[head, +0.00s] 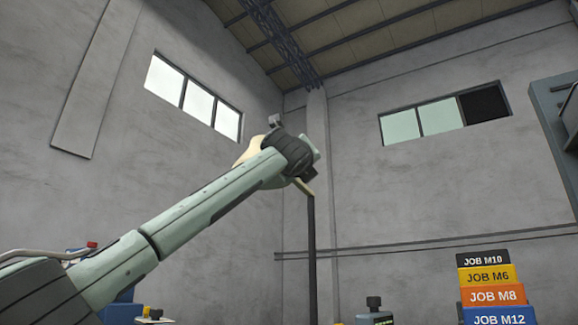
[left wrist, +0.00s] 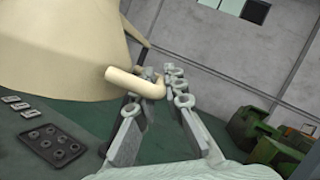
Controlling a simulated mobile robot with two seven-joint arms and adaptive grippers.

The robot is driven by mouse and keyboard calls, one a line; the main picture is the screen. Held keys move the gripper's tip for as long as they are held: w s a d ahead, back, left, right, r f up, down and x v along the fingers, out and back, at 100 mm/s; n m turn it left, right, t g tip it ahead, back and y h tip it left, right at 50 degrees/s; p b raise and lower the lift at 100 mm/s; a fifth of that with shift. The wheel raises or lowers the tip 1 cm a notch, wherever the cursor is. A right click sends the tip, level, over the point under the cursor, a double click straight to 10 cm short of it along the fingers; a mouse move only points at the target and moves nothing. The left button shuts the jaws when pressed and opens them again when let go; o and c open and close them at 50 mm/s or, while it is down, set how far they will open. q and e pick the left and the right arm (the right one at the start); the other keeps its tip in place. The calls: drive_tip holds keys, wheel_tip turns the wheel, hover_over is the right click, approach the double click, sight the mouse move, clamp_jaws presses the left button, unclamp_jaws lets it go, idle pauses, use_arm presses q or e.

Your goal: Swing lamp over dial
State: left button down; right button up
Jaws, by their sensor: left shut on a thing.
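The lamp has a wide cream shade (left wrist: 60,45) that fills the upper left of the left wrist view. A short cream handle (left wrist: 125,80) sticks out from the shade. My left gripper (left wrist: 160,88) is shut on this handle, near its rounded end. In the head view the lamp's cream shade (head: 247,151) shows only partly behind my left wrist, and the fingers are mostly hidden. I cannot make out a dial in either view. My right gripper is not in view.
A dark upright post (head: 311,250) stands below my left wrist. The left wrist view shows a dark tray (left wrist: 55,145) with round parts and green machinery (left wrist: 265,140).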

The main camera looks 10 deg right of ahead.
use_arm(q)
drive_tip(key=shift+s+d+f+n+t+y+p, duration=0.1)
drive_tip(key=shift+s+d+n+t+y+p, duration=0.2)
drive_tip(key=shift+d+y, duration=0.4)
drive_tip(key=shift+s+d+f+n+t+y, duration=0.15)
drive_tip(key=shift+d+n+y, duration=0.25)
drive_tip(key=shift+d, duration=0.5)
drive_tip(key=shift+s+d+f+n+t+y+p, duration=0.1)
drive_tip(key=shift+s+d+n+y+p, duration=0.15)
drive_tip(key=shift+d+y, duration=0.45)
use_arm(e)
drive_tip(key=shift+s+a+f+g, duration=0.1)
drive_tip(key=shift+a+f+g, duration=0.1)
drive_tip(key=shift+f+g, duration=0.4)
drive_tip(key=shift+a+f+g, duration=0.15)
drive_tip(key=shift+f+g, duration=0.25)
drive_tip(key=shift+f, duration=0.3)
use_arm(q)
drive_tip(key=shift+d, duration=0.1)
drive_tip(key=c, duration=1.9)
unclamp_jaws()
drive_tip(key=shift+r, duration=0.15)
drive_tip(key=shift+r, duration=0.1)
drive_tip(key=shift+s, duration=0.1)
